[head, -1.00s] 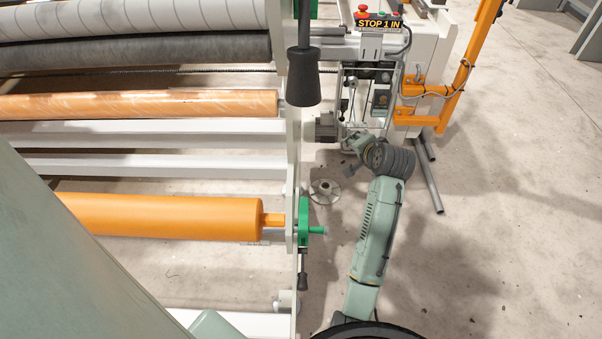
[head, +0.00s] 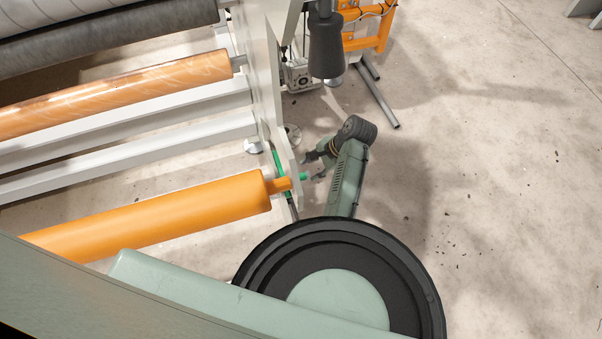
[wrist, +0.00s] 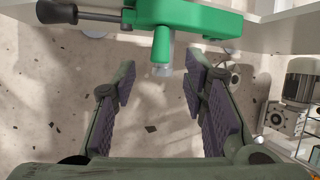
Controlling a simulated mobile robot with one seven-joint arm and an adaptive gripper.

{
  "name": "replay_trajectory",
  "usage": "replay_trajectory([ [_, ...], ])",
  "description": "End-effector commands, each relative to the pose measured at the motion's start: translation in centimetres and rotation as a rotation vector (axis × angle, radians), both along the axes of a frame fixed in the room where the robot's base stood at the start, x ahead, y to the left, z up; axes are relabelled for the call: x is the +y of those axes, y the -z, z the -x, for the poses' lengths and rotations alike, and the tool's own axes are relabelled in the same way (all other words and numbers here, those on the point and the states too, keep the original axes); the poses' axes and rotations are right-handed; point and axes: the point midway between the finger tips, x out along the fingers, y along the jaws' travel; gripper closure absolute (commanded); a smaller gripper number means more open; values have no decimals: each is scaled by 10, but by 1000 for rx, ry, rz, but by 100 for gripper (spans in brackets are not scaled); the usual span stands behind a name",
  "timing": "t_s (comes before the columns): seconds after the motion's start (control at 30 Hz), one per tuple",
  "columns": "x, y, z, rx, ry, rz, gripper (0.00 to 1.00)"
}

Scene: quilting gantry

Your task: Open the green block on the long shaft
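The green block (head: 279,160) sits on the white side frame at the end of the thick orange roller (head: 150,216). In the wrist view the green block (wrist: 200,17) crosses the top, with a green peg (wrist: 162,46) pointing down and a dark-knobbed lever (wrist: 58,12) at its left. My gripper (wrist: 160,82) is open and empty, its two padded fingers apart below the peg. The peg's tip lies just ahead of the gap between the fingers, apart from both. In the head view my gripper (head: 317,164) is beside the block, partly hidden by my arm.
The white side frame (head: 262,80) stands left of my arm, with white rails and a wood-coloured roller (head: 120,92) behind. An orange stand (head: 372,38) is at the back. The floor (head: 480,170) to the right is clear.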

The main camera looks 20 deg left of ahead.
Motion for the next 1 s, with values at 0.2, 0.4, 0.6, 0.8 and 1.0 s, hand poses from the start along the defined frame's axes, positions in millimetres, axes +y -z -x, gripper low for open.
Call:
replay_trajectory([
  [0.2,19,38,3,1,-2,0,60],
  [0.4,30,59,4,0,-1,1,60],
  [0.6,33,64,3,-3,-1,2,60],
  [0.8,33,64,3,-3,-1,1,61],
  [1.0,33,64,3,-3,-1,1,75],
])
